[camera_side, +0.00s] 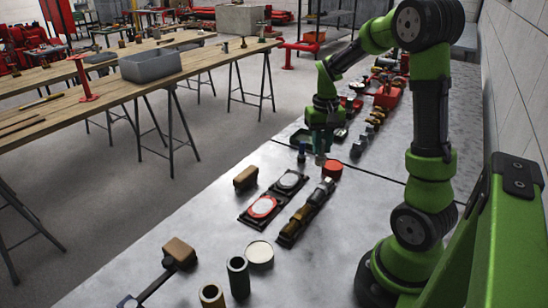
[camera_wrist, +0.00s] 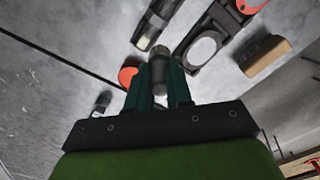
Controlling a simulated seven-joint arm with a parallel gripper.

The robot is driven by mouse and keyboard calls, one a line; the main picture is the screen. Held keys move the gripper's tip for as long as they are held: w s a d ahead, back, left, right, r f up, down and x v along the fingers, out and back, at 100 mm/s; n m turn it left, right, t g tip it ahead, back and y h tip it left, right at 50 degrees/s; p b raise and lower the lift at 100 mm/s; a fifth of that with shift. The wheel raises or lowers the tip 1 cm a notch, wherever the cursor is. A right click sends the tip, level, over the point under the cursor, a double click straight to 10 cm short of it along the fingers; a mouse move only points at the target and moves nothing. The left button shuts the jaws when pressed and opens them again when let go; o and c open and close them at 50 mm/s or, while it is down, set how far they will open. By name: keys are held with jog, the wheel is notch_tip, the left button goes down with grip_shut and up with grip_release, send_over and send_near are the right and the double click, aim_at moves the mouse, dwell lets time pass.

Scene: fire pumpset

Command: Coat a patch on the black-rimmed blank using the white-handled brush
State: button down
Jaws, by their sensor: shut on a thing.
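The black-rimmed blank (camera_side: 290,181) is a pale disc in a dark holder on the metal bench. It also shows in the wrist view (camera_wrist: 202,49), ahead and to the right of my gripper. My gripper (camera_side: 320,154) is over the bench, beyond the blank and apart from it. In the wrist view my gripper (camera_wrist: 159,88) is shut on a brush-like tool (camera_wrist: 160,65) with a grey body and a brownish tip pointing away from the camera. A whitish bit shows between the fingers, so it looks like the white-handled brush; most of its handle is hidden.
A red-rimmed blank (camera_side: 262,207) sits beside the black-rimmed one. A dark rack (camera_side: 290,234) with tools runs alongside. A red disc (camera_side: 333,168) is close to my gripper. A brown block (camera_side: 245,178) lies left of the blanks. Several cups and parts crowd the bench.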

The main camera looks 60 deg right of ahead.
jog(key=w+a, duration=0.7)
jog(key=w, duration=0.1)
jog(key=shift+w+d+f, duration=0.1)
jog(key=shift+d+f, duration=0.05)
jog(key=shift+f, duration=1.25)
jog(key=shift+w+d+f, duration=0.1)
jog(key=shift+d+f, duration=0.05)
jog(key=shift+f, duration=2.15)
jog(key=shift+d+f, duration=0.15)
jog(key=shift+d, duration=4.05)
jog(key=shift+a, duration=4.1)
jog(key=shift+w+a, duration=0.15)
jog(key=shift+w, duration=0.05)
jog(key=shift+d, duration=4.2)
jog(key=shift+a, duration=4.25)
notch_tip(320, 180, up, 8)
